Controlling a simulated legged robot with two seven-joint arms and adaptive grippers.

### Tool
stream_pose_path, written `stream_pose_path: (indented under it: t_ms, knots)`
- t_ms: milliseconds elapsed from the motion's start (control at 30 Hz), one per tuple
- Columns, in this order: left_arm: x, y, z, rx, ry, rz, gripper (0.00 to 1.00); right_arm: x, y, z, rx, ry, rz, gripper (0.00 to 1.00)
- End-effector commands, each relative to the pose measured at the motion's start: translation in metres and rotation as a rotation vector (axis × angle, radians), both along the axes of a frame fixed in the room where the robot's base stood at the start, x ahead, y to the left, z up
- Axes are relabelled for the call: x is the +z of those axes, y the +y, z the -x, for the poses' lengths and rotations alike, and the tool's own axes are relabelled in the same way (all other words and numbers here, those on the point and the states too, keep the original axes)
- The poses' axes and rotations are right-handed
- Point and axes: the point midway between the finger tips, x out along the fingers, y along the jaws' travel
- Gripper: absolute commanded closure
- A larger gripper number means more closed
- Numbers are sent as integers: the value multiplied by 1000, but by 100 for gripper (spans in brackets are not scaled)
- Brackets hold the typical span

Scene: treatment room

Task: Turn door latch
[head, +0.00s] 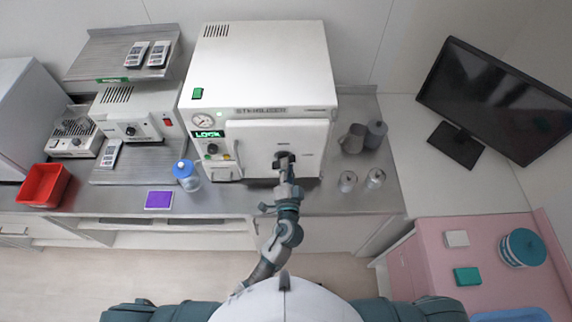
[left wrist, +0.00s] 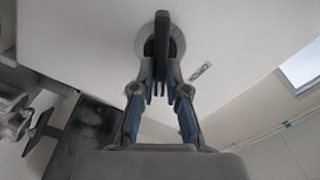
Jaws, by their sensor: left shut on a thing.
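The white sterilizer (head: 262,70) stands on the counter, its front door (head: 255,150) facing me and shut. Its small display (head: 208,134) is lit green and reads LOCK. The dark door latch (head: 283,157) sits on the door, right of the door's middle. In the left wrist view the latch (left wrist: 161,35) is a black bar on a round grey base. My left gripper (head: 286,172) is at the latch, partly hiding it in the head view. In the left wrist view its fingers (left wrist: 161,82) are closed on the bar from both sides. My right gripper is not in view.
A blue-lidded jar (head: 187,176) and a purple pad (head: 159,200) stand left of my arm. Grey mugs (head: 353,139) and metal canisters (head: 348,181) stand right of the sterilizer. A red bin (head: 43,185) is far left, a monitor (head: 495,97) far right, a pink cart (head: 430,250) lower right.

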Motion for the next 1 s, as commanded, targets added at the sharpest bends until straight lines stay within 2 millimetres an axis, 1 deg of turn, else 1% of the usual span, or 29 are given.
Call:
stream_pose_path:
  t_ms: [200,500,700,1000]
  knots:
    - [-2,-2,0,-5,2,-202,100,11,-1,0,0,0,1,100]
    - [-6,-3,0,-4,2,-431,100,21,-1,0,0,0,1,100]
    - [-8,-3,1,-5,3,-527,100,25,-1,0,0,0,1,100]
    - [-10,-4,1,-6,4,-588,100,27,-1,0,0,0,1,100]
